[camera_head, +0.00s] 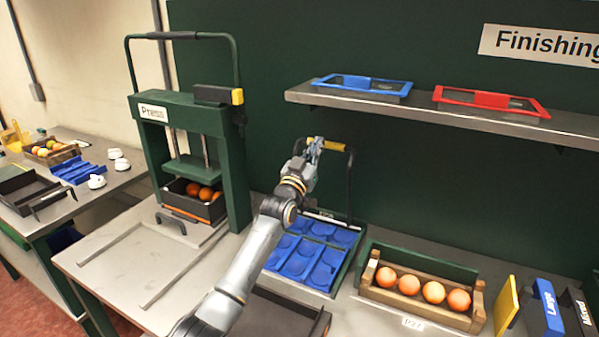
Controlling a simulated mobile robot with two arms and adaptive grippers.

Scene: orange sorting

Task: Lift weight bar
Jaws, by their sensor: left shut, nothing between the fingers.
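My left gripper (315,147) is shut and empty, at the top of a dark bar frame with a yellow grip (337,147). The fingers overlap the grip in the picture; I cannot tell whether they touch it. The frame stands upright at the back of a blue tray (300,262) with round hollows. My arm hides part of the frame and tray. My right gripper is not in view.
A green press (180,112) with a top handle stands left, a black box of oranges (212,208) inside. A wooden crate (388,294) holds several oranges at right. A shelf (420,107) above carries a blue tray (362,86) and a red tray (490,101).

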